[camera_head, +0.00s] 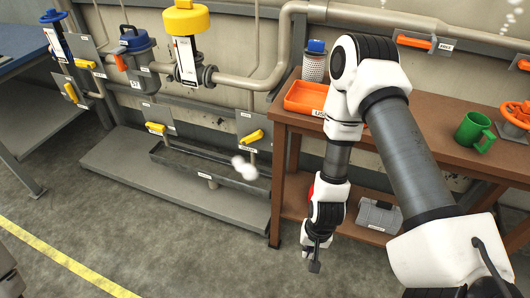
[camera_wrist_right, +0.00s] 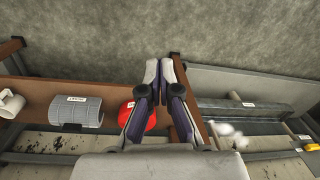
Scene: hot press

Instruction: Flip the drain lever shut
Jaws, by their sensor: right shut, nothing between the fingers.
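A yellow lever (camera_head: 252,137) is mounted on a grey plate above the trough, left of the brown workbench. The small label below it is too blurred to read for certain. A second yellow lever (camera_head: 155,127) sits on another plate further left. A white puff (camera_head: 243,168) hangs under the first lever. My right gripper (camera_head: 314,264) points down in front of the workbench, low and to the right of the levers, apart from them. It is shut and empty. In the right wrist view its fingers (camera_wrist_right: 166,68) are together, and a yellow lever (camera_wrist_right: 312,147) shows at the right edge. My left gripper is not in view.
The workbench (camera_head: 283,118) carries an orange tray (camera_head: 304,97) and a green mug (camera_head: 474,131). Its lower shelf holds a grey object (camera_head: 379,215) and a red one (camera_wrist_right: 134,117). A long trough (camera_head: 210,172) runs along the wall. The floor (camera_head: 150,235) in front is clear.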

